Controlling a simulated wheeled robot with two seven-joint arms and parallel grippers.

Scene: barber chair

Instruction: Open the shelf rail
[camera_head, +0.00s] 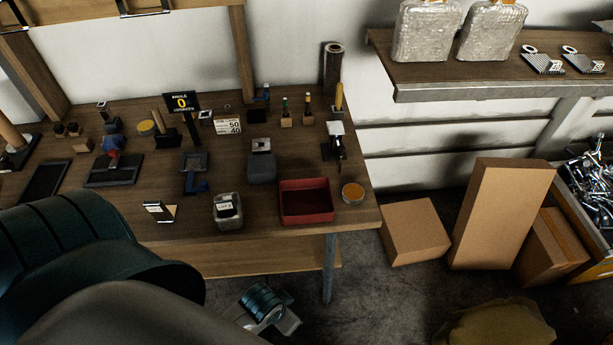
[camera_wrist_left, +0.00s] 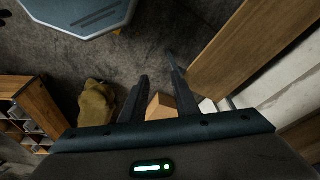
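A wooden wall shelf (camera_head: 540,70) with a pale metal strip (camera_head: 480,92) along its front edge is at the upper right of the head view. I cannot tell whether this strip is the shelf rail. My left gripper (camera_wrist_left: 157,72) shows in the left wrist view with its two dark fingers apart and nothing between their tips. It is above the floor, beside a long wooden edge on the right. A cardboard box (camera_wrist_left: 160,106) appears beyond the fingers.
A wooden table (camera_head: 275,235) holds a red tray (camera_head: 306,201) and several small tools. Cardboard boxes (camera_head: 500,215) stand on the floor below the shelf. A drawer (camera_head: 575,205) of metal parts is at the right. A yellowish sack (camera_head: 495,325) lies in front.

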